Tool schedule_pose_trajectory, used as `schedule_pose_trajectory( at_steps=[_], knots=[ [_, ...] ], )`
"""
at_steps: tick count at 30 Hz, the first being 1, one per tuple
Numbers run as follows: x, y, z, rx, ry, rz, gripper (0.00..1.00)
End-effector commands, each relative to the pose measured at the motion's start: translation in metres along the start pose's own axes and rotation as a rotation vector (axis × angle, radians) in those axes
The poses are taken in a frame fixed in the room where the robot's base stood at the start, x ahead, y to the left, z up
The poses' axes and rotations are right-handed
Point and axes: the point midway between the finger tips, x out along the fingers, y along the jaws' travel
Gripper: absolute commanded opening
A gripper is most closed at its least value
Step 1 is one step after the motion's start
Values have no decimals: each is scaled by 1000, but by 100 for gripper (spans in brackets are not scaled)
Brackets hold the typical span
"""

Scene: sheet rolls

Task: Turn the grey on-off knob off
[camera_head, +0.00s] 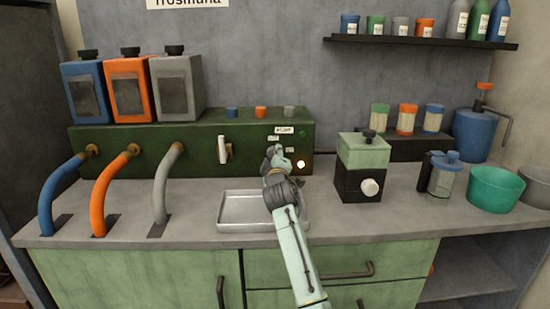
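My gripper (273,152) is at the right part of the front of the green console (200,150), close to small white labels. Its fingertips are small in view, and I cannot tell whether they are open or shut, or touching anything. A grey on-off knob is not clearly visible there; my gripper covers part of that panel. A round lamp (301,164) just right of my gripper glows warm white. A pale upright handle (225,150) is on the console front, left of my gripper.
A shallow metal tray (230,224) lies on the counter under my arm. A black and green box with a pale round knob (370,187) stands to the right. Blue, orange and grey hoses (167,185) stand at left.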

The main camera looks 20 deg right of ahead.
Motion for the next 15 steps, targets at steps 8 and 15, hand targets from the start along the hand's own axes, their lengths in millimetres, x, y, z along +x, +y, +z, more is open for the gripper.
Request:
schedule_pose_trajectory(
  at_steps=[8,15],
  knots=[
    [0,0,-1,-50,1,0,12],
    [0,0,-1,-54,1,0,12]
  ],
)
